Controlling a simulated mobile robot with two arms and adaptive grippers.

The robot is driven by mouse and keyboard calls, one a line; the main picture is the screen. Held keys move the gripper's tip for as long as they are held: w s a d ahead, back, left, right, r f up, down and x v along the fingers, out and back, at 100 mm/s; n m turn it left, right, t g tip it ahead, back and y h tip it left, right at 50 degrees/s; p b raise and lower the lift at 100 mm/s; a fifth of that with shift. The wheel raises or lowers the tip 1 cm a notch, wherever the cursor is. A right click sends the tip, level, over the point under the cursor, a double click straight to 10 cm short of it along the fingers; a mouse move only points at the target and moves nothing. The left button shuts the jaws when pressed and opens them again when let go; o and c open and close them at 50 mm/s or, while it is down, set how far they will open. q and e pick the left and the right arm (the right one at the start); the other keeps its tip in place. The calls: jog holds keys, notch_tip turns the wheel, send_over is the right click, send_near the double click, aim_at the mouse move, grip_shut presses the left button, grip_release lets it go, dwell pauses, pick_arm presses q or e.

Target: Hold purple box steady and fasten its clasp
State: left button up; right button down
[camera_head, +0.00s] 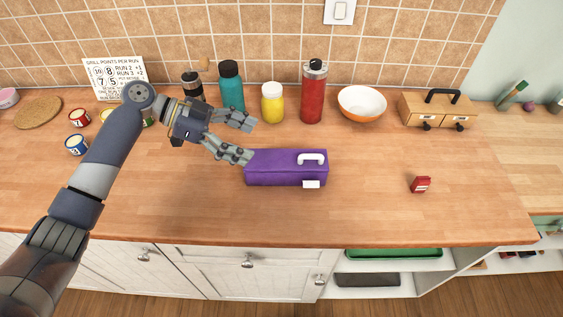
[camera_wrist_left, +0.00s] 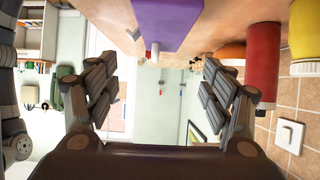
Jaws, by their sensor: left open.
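The purple box (camera_head: 285,170) sits on the wooden counter (camera_head: 380,205), near its middle. It has a white handle (camera_head: 312,159) on top and a white clasp (camera_head: 311,184) low on its front, right of centre. My left gripper (camera_head: 250,140) is open and empty at the left end of the box. Its nearer finger ends close to the box's upper left corner; I cannot tell if they touch. In the left wrist view the purple box (camera_wrist_left: 165,22) shows beyond the spread fingers of the gripper (camera_wrist_left: 160,85). My right gripper is not in view.
A teal bottle (camera_head: 231,90), yellow jar (camera_head: 272,103), red bottle (camera_head: 313,93) and orange-white bowl (camera_head: 362,103) stand behind the box. A wooden case (camera_head: 438,109) is at the back right. A small red item (camera_head: 420,184) lies right; the counter between is clear.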

aim_at(253, 158)
pick_arm(q)
jog(key=shift+f+b, duration=0.75)
jog(key=shift+f, duration=0.15)
jog(key=f+b, duration=0.4)
jog(key=shift+w, duration=0.2)
jog(key=shift+f+b, duration=0.3)
jog(key=shift+f, duration=0.1)
jog(key=shift+d+f, duration=0.3)
jog(key=shift+d, duration=0.35)
jog(key=b+x, duration=0.1)
jog(key=x, duration=0.6)
jog(key=shift+s+f, duration=0.1)
jog(key=shift+d+f+b, duration=0.3)
jog(key=shift+d+b, duration=0.2)
jog(key=shift+d, duration=0.15)
jog(key=c, duration=0.4)
jog(key=shift+f, duration=0.1)
